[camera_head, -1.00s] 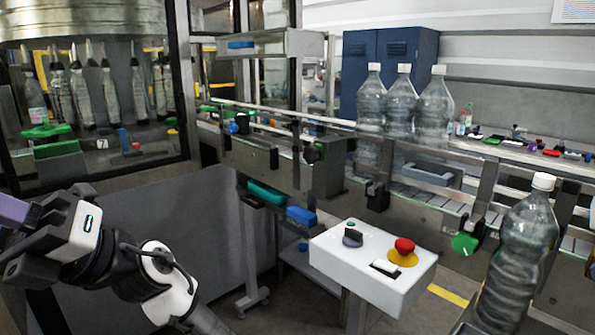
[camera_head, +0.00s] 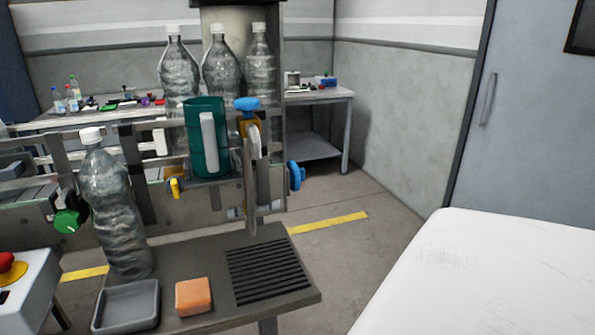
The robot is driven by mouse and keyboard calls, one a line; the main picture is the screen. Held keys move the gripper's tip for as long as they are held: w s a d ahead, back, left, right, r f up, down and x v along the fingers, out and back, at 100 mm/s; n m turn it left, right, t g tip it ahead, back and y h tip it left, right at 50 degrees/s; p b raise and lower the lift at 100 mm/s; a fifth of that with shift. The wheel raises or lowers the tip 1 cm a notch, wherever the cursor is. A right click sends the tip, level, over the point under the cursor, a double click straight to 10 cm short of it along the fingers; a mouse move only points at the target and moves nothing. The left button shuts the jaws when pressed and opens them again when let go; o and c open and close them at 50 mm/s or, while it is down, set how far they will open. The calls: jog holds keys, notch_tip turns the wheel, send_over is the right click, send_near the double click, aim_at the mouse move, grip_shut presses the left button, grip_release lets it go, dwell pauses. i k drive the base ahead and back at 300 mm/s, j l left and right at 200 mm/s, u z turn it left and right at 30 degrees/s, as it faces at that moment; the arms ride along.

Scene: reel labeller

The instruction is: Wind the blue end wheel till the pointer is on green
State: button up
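A blue wheel (camera_head: 297,176) sticks out at the right-hand end of the conveyor frame, seen nearly edge-on. A second blue knob (camera_head: 246,103) sits higher, on top of a yellow-orange block (camera_head: 250,124) beside the dark green holder (camera_head: 206,137). I cannot make out a pointer or a green mark by either one. A green knob (camera_head: 67,221) is on the conveyor's front at the left, and a small yellow knob (camera_head: 176,187) is below the green holder. My gripper is out of view.
A grey side table (camera_head: 200,260) with a bottle (camera_head: 115,205), grey tray (camera_head: 127,306), orange sponge (camera_head: 193,296) and ribbed black mat (camera_head: 268,270) stands before the conveyor. A white surface (camera_head: 470,275) fills the lower right. Floor (camera_head: 350,245) between is clear.

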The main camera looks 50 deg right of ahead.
aim_at(296, 175)
jog(key=k+l+z, duration=0.1)
jog(key=l, duration=0.25)
jog(key=k+l+z, duration=0.15)
jog(key=l, duration=0.25)
jog(key=k+l+z, duration=0.1)
jog(key=k+l, duration=0.15)
jog(key=l, duration=0.15)
jog(key=k+l+z, duration=0.15)
jog(key=l, duration=0.25)
jog(key=l+z, duration=0.1)
jog(key=l, duration=0.3)
jog(key=i+l+z, duration=0.15)
jog(key=z, duration=0.35)
jog(key=i+z, duration=0.45)
jog(key=k+l, duration=0.05)
jog(key=k, duration=0.05)
